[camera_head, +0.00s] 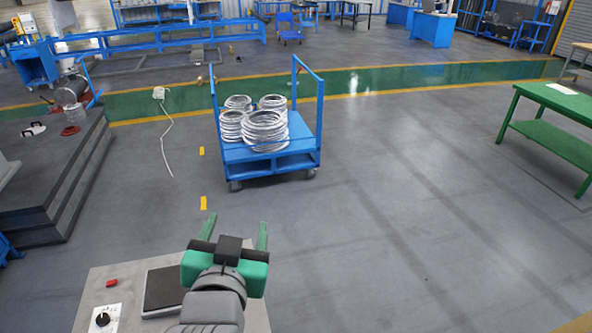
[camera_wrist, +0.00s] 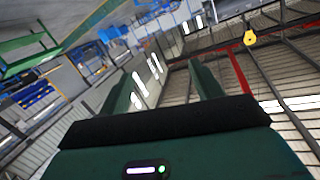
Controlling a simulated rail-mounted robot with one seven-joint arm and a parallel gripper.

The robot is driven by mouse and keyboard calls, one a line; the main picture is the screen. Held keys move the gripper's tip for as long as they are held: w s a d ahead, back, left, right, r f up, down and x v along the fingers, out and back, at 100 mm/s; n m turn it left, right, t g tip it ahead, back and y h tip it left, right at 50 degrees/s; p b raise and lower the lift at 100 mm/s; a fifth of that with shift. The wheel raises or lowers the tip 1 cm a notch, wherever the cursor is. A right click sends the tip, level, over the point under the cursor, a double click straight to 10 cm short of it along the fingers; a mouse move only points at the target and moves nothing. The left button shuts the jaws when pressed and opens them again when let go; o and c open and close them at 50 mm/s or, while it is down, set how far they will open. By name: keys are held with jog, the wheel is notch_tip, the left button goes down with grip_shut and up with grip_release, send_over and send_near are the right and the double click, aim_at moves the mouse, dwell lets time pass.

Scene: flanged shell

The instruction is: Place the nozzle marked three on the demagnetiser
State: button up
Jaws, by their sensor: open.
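My gripper (camera_head: 236,222) is open and empty, raised above a grey worktop (camera_head: 98,273) at the bottom of the head view. Its two green fingers stand apart and point away toward the hall. In the wrist view the gripper (camera_wrist: 158,72) also shows nothing between its fingers. A dark square pad (camera_head: 163,287) lies on the worktop left of my gripper; I cannot tell whether it is the demagnetiser. A white panel with a black knob (camera_head: 102,319) sits at the worktop's left. No nozzle marked three can be made out; my arm hides part of the worktop.
A dark stepped platform (camera_head: 75,180) is at left, a green table (camera_head: 553,140) at right.

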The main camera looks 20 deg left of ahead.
jog(key=s+d+r+t+h, duration=0.2)
jog(key=s+d+r+t, duration=0.2)
jog(key=d+r, duration=0.6)
jog(key=s+d+r+m+t+h, duration=0.1)
jog(key=s+d+r+t+h, duration=0.2)
jog(key=d+r, duration=0.8)
jog(key=s+r+t, duration=0.2)
jog(key=s, duration=0.2)
jog(key=shift+s+r, duration=0.2)
